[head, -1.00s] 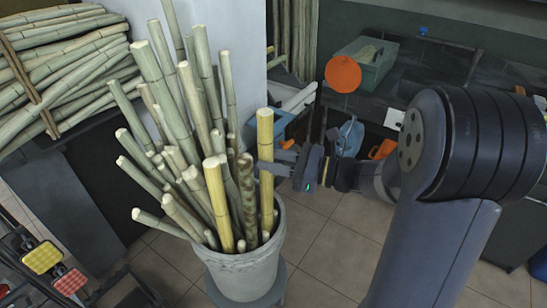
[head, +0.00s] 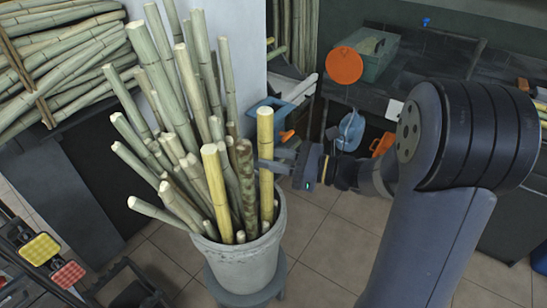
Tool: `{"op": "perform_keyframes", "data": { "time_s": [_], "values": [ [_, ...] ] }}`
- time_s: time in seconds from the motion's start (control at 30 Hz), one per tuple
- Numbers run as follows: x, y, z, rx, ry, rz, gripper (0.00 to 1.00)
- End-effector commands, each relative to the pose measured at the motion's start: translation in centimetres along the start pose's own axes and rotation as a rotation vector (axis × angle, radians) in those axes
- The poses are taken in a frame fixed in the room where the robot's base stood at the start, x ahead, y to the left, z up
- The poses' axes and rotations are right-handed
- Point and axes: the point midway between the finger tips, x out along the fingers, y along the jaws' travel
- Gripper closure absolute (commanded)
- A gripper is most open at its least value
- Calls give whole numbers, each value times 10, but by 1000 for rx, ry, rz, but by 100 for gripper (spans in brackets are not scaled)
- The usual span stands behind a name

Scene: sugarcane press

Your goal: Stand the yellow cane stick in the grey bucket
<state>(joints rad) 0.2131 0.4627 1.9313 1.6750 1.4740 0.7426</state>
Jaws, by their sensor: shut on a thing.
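The yellow cane stick (head: 265,155) stands nearly upright at the right side of the grey bucket (head: 250,265). Its lower end is inside the bucket, hidden behind the near rim. My gripper (head: 270,164) is shut on this stick from the right, at about the middle of its visible length. The bucket holds several green canes (head: 165,70). A shorter yellow-green cane (head: 217,190) and a brown mottled cane (head: 247,185) stand just left of the held stick.
The bucket stands on a round grey stool (head: 270,285). A stack of canes (head: 55,60) lies at the upper left. A dark counter (head: 450,70) with a green box (head: 372,55) is at the back right. Tiled floor (head: 325,255) is free right of the bucket.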

Motion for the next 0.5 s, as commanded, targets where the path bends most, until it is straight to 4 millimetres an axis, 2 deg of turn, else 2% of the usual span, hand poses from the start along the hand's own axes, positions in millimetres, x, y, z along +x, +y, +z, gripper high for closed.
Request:
{"op": "perform_keyframes", "data": {
  "time_s": [0.1, 0.13, 0.43, 0.5],
  "values": [
    [0, 0, 1, -1, -2, 0, 100],
    [0, 0, 1, -1, -2, 0, 69],
    [0, 0, 0, -1, -1, 0, 45],
    [0, 0, 0, -1, 0, 0, 45]
  ]
}}
